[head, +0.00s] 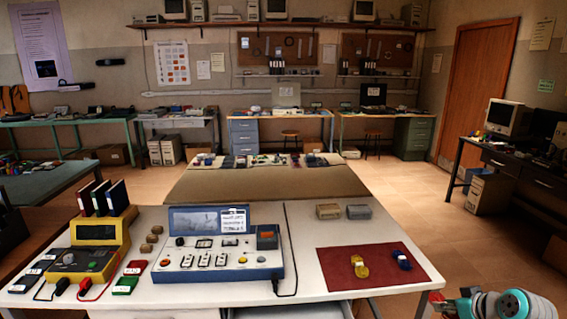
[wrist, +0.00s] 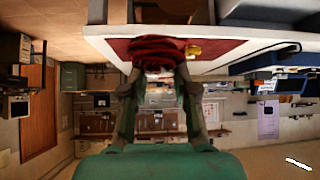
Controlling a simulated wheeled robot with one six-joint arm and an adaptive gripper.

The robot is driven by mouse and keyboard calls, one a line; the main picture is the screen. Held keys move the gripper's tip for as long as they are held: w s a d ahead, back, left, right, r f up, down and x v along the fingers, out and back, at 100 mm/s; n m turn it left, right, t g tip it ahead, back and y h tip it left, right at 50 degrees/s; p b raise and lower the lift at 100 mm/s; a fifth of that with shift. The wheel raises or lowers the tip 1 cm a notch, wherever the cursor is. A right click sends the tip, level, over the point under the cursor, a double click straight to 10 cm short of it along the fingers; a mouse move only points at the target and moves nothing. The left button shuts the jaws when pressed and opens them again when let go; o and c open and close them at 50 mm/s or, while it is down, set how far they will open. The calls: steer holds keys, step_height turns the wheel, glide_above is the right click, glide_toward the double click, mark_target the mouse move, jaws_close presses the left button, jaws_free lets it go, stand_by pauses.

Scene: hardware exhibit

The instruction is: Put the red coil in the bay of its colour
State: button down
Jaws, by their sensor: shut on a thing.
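My gripper (wrist: 157,72) is shut on the red coil (wrist: 155,47) in the wrist view, which looks upside down. The coil sits between the fingertips, in front of the red mat. In the head view my arm is at the bottom right corner, beside the table's right edge; the gripper's fingers are not clear there. The yellow coil also shows in the wrist view (wrist: 193,51). I cannot make out a red bay in either view.
The white table (head: 310,235) carries a blue-edged console (head: 218,262) with a cable, a yellow meter (head: 90,255), and two small boxes (head: 343,211) behind the mat. A brown-topped table (head: 265,185) stands behind.

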steer(key=w+a+f+m, duration=0.1)
steer(key=w+a+f, duration=0.15)
steer(key=a, duration=0.65)
steer(key=w+a+f+h, duration=0.15)
steer(key=a+f, duration=0.25)
steer(key=a, duration=0.5)
steer(key=w+a+f+m, duration=0.1)
steer(key=w+a+f, duration=0.15)
steer(key=a, duration=0.55)
steer(key=s+f+m+h, duration=0.2)
steer(key=s+m, duration=0.1)
steer(key=s, duration=0.7)
steer(key=shift+s+a+f, duration=0.25)
steer(key=shift+a+f, duration=0.05)
steer(key=shift+f, duration=0.1)
